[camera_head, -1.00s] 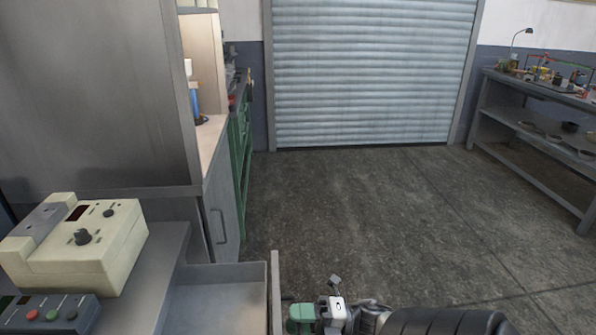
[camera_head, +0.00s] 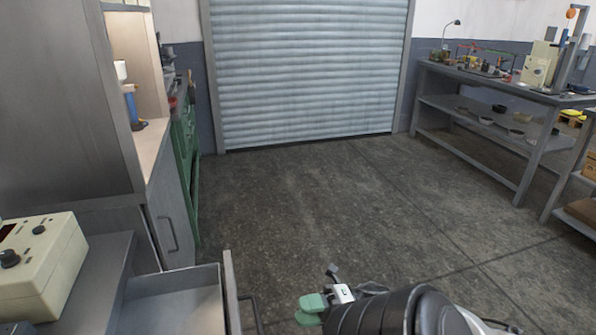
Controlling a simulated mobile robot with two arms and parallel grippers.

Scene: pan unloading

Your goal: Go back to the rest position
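My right gripper (camera_head: 310,309) shows at the bottom middle of the head view, with green fingers and a white and dark body. Its two green finger parts lie close together, and I cannot tell whether there is a gap between them. I see nothing held in it. It is to the right of an open grey drawer (camera_head: 178,304), apart from it in the picture, with the floor behind it. My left gripper is not in view. No pan shows.
A cream control box (camera_head: 52,268) stands on a grey bench at the lower left. A tall grey cabinet (camera_head: 60,110) and green frame (camera_head: 186,150) line the left. A shelved workbench (camera_head: 470,84) stands at right. The floor (camera_head: 330,210) before the roller shutter (camera_head: 310,70) is clear.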

